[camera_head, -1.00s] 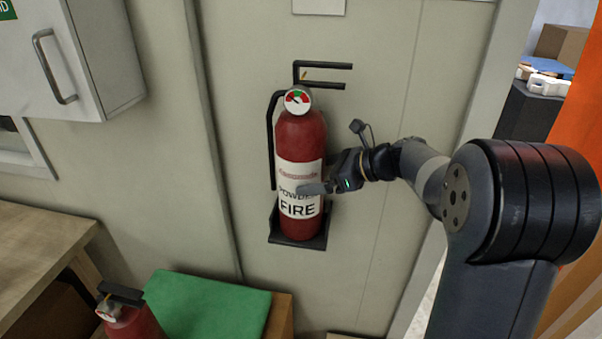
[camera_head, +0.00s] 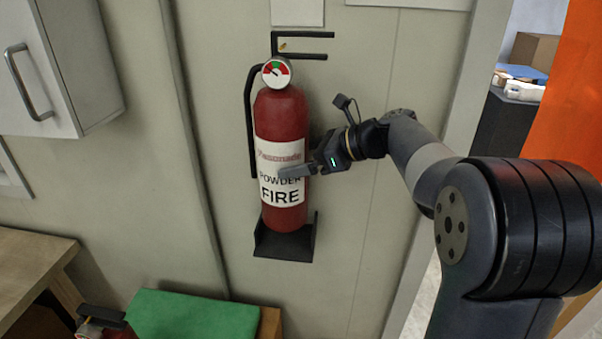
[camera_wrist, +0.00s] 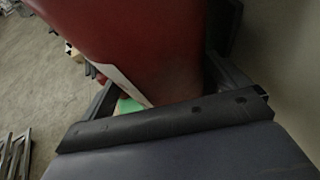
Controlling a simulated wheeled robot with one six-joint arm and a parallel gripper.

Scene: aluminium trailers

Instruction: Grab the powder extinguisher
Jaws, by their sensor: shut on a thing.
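The red powder extinguisher (camera_head: 280,120) is upright against the wall in the head view, with a gauge, black handle, hose and a white "POWDER FIRE" label. Its base is slightly above the black wall bracket (camera_head: 285,246). My gripper (camera_head: 303,172) comes from the right and is shut around the body at label height. One finger crosses the label; the other is hidden behind the cylinder. In the wrist view the red body (camera_wrist: 145,45) fills the space between my fingers.
A second red extinguisher (camera_head: 108,331) shows at the lower left by a green cover (camera_head: 195,318). A wall cabinet (camera_head: 60,60) hangs at the upper left, above a wooden table (camera_head: 30,265). A door frame edge (camera_head: 455,120) stands behind my arm.

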